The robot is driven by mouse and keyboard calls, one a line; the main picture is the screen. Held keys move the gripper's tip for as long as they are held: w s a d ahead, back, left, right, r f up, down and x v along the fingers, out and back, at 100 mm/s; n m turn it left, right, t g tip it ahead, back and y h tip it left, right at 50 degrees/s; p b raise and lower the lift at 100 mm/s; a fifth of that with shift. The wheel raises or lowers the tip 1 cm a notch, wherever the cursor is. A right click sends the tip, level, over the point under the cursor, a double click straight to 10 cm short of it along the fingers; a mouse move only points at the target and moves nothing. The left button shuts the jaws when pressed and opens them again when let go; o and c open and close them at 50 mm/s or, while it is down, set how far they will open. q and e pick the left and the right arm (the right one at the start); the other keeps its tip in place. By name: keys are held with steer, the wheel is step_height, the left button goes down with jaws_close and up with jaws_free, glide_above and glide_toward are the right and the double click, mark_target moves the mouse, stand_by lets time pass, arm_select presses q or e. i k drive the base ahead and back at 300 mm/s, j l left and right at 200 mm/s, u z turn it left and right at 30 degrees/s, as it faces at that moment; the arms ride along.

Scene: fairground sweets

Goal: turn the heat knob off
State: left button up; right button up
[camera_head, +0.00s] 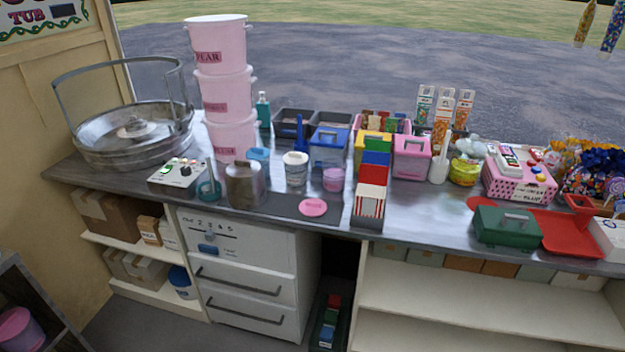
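A small pale control box (177,176) stands on the counter at the left, in front of the round metal floss machine (133,146). Its top carries a small dark knob (185,170) and green and red lights. Which way the knob points is too small to tell. No heat label can be read on it. Neither of my grippers is in view.
Teal and metal pots (245,184) stand just right of the box. Pink stacked tubs (227,92) rise behind them. A white drawer cabinet (245,264) with a numbered slider is below. Clear counter is limited near the box.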

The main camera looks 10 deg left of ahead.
mark_target(186, 171)
steer(key=j, duration=1.55)
steer(key=k, duration=0.05)
